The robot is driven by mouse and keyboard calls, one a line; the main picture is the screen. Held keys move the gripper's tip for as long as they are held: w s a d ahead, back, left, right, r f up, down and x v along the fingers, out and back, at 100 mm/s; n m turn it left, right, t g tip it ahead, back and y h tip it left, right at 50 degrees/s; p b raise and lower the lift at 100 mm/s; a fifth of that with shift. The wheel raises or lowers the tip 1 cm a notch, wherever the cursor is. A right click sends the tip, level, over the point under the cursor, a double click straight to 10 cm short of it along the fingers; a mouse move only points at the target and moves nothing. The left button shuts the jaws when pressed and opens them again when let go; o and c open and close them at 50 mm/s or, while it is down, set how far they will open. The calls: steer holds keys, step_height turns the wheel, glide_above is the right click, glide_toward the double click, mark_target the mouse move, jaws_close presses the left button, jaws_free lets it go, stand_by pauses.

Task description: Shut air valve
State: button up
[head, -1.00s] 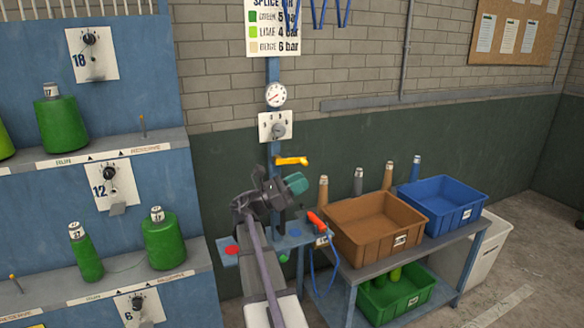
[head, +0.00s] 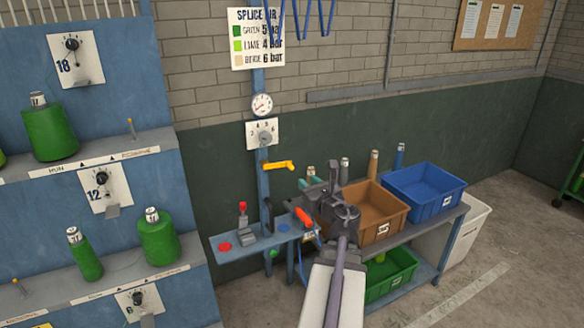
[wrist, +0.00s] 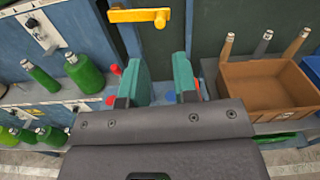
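The yellow air valve lever (head: 278,165) sits on the blue post (head: 262,188), below the regulator plate (head: 262,134) and the round gauge (head: 262,105). The lever points sideways to the right, about level. In the wrist view the yellow lever (wrist: 140,15) is at the top, beyond my fingers. My gripper (wrist: 160,78) has two teal fingers standing apart with nothing between them. In the head view my gripper (head: 307,184) is right of and lower than the lever, by the brown bin, apart from the lever; its fingertips are partly hidden by my wrist.
A small blue shelf (head: 240,249) on the post carries a red button, a grey device and a red-orange tool (head: 304,218). A brown bin (head: 383,226) and a blue bin (head: 425,187) stand on the bench at right. The cone rack (head: 130,205) is at left.

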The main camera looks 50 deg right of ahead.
mark_target(292, 168)
steer(key=x, duration=1.1)
steer(key=shift+c, duration=0.2)
jaws_close()
